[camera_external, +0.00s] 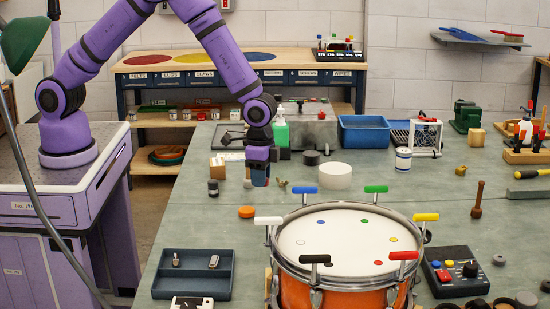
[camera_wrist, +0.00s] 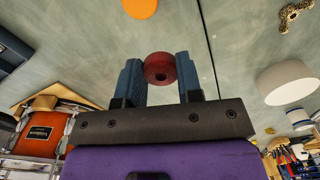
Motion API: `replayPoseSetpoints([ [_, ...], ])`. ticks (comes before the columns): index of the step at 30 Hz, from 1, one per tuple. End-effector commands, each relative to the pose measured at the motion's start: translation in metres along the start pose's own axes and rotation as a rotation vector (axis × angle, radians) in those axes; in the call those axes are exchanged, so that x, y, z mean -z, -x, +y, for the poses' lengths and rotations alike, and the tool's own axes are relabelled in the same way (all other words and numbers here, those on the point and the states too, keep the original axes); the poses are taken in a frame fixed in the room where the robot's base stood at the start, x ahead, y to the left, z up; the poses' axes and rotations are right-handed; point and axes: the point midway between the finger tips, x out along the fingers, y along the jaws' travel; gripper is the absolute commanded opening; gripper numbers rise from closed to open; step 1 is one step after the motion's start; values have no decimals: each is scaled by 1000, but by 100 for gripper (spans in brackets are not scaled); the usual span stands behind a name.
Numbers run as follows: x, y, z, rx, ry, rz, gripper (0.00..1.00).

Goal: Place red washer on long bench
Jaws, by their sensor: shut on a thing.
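My gripper (camera_external: 260,182) points down above the left-middle part of the grey-green worktop (camera_external: 195,200). In the wrist view, the two blue fingers of my gripper (camera_wrist: 159,78) are closed on the red washer (camera_wrist: 159,62), a thick dark red ring with a small hole. It sits between the fingertips. In the external view I cannot make out the washer. A long wooden-topped bench (camera_external: 145,67) with blue labelled drawers stands against the back wall. Its top carries red, yellow and blue round patches. I cannot tell which of the two surfaces is the long bench.
A drum (camera_external: 345,250) with coloured-handled keys takes up the front middle. A blue-grey tray (camera_external: 190,274) lies front left, and a blue bin (camera_external: 364,133) stands behind.

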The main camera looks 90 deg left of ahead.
Motion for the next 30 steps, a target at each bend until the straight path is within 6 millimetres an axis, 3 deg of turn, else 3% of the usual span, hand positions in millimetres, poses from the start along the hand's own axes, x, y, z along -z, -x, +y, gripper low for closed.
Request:
replayPoseSetpoints([
  [1,5,-6,26,0,-49,-1,8],
  [6,13,-22,93,0,-177,-1,8],
  [12,14,-32,140,0,-266,0,8],
  [19,30,-37,156,0,-291,3,8],
  [30,107,-45,166,0,-289,3,8],
])
